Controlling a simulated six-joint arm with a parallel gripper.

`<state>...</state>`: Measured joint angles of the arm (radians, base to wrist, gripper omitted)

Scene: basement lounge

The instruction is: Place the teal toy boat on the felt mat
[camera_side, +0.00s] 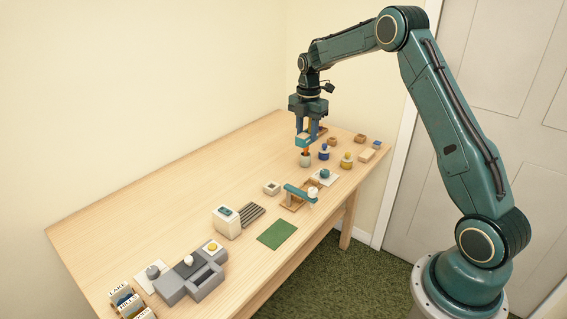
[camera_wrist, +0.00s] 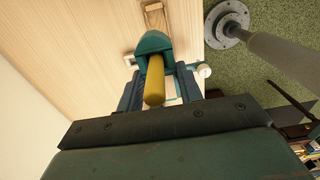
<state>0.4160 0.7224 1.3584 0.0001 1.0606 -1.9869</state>
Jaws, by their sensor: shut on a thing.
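My gripper (camera_side: 306,134) is shut on the teal toy boat (camera_wrist: 153,43) and holds it above the far right part of the table. The boat's yellow post (camera_wrist: 155,82) stands between the fingers in the wrist view. In the side view, the boat's teal body (camera_side: 302,142) shows at the fingertips, partly hidden by them. The green felt mat (camera_side: 277,234) lies flat and bare near the table's front edge, well in front of and to the left of my gripper.
A small pot (camera_side: 304,160) stands just below the boat. A teal-topped wooden stand (camera_side: 297,195), a white block (camera_side: 226,223), a dark ridged rack (camera_side: 250,215) and a grey unit (camera_side: 190,280) line the front. The table's back left is clear.

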